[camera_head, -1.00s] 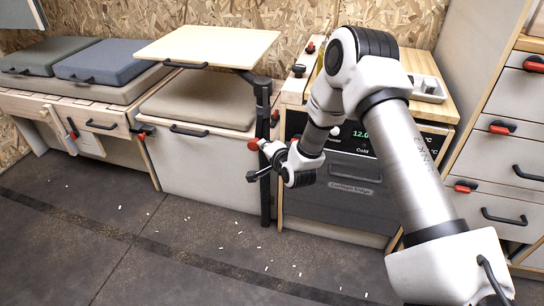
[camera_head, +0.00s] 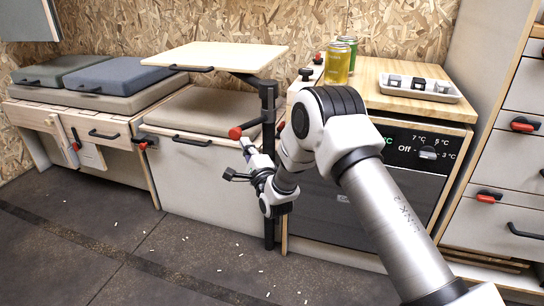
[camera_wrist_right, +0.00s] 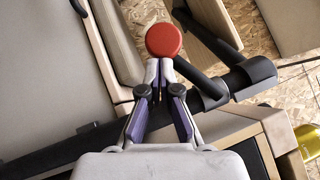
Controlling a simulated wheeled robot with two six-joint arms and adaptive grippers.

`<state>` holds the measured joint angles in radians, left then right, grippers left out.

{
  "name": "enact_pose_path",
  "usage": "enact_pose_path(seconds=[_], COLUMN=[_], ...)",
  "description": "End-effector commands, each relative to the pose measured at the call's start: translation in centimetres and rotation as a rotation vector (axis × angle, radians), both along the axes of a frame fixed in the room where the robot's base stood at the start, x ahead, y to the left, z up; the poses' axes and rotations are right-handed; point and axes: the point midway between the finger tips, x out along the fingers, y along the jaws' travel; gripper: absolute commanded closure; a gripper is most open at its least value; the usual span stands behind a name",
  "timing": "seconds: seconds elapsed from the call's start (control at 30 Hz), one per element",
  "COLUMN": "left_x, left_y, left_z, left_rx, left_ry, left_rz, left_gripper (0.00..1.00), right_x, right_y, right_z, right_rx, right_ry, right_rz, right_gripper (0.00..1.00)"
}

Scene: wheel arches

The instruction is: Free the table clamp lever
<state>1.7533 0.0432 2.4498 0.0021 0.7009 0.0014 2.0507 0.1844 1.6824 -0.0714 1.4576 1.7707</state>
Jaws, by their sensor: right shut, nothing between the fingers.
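The table clamp lever is a short black bar with a red knob (camera_head: 235,133) on its end. It sticks out left from the black post (camera_head: 268,180) under the raised wooden tabletop (camera_head: 215,54). My right gripper (camera_head: 246,145) is shut and empty, its tips close beside the knob. In the right wrist view the red knob (camera_wrist_right: 163,40) sits just beyond the closed fingertips (camera_wrist_right: 160,64); I cannot tell whether they touch. The lever's black bar runs from it to the clamp collar (camera_wrist_right: 225,90) on the post. My left gripper is out of view.
A cushioned bench (camera_head: 190,150) stands left of the post. A fridge cabinet (camera_head: 408,190) is on the right, with a jar (camera_head: 338,64) and white tray (camera_head: 420,88) on top. Another red knob (camera_head: 280,128) shows behind the post. Open floor lies in front.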

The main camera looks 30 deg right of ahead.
Motion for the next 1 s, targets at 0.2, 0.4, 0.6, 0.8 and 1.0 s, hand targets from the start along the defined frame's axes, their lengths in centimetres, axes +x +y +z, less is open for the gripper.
enact_pose_path(seconds=[0.2,0.4,0.6,0.8,1.0], left_x=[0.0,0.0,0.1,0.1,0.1], left_y=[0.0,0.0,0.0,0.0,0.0], left_z=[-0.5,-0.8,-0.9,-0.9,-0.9], left_rx=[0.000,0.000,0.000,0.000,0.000], left_ry=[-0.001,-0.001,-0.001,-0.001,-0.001], left_rz=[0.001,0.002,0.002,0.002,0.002], left_gripper=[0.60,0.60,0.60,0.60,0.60], right_x=[1.0,1.6,2.0,2.2,2.2], right_y=[0.9,1.5,1.7,1.9,1.9], right_z=[0.6,1.7,2.5,2.9,3.1], right_rx=[0.025,0.131,0.173,0.172,0.172], right_ry=[-0.030,-0.157,-0.205,-0.203,-0.204], right_rz=[0.002,0.002,0.000,0.001,0.002], right_gripper=[1.00,1.00,1.00,1.00,1.00])
